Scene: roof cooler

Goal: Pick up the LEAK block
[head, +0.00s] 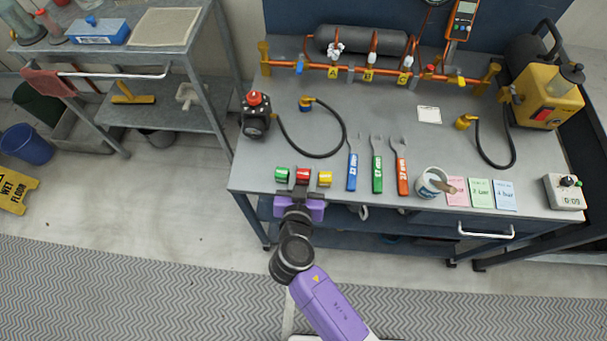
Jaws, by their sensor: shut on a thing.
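Three small pieces stand in a row at the bench's front edge: a green one (281,174), a red one (303,174) and a yellow one (325,178). Any lettering on them is too small to read, so I cannot confirm which is the LEAK block. My gripper (302,184) reaches the bench edge from below and is shut on the red piece in the middle. The green and yellow pieces stand close on either side. The lower part of the red piece is hidden by my gripper, and I cannot tell whether it still touches the bench.
The grey bench (400,140) holds blue, green and red wrenches (377,165) to the right, then a cup (432,183) and coloured cards (480,193). A black hose (318,152) lies behind. A drawer handle (485,233) sticks out at the front.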

